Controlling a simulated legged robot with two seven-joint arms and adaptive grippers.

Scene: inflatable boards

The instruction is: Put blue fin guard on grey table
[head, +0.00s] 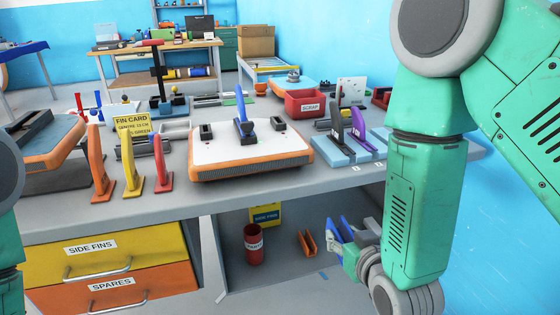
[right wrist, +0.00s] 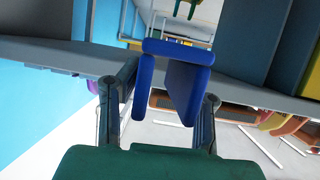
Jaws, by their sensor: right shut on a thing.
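The blue fin guard (head: 340,229) is in the jaws of my right gripper (head: 350,238), in front of and below the grey table's front edge. In the right wrist view the blue fin guard (right wrist: 182,88) is a folded, channel-like piece between the two fingers. My right gripper (right wrist: 160,110) is shut on it. The grey table (head: 310,187) spans the middle of the head view, with its top above the held guard. My left gripper is out of view; only part of my left arm shows at the left edge.
An orange-edged white board (head: 250,150) with a blue fin stands mid-table. Orange (head: 99,165), yellow (head: 130,165) and red (head: 161,165) fins stand left of it. Blue blocks (head: 343,150) with dark and purple fins are right. A red scrap bin (head: 306,103) is behind.

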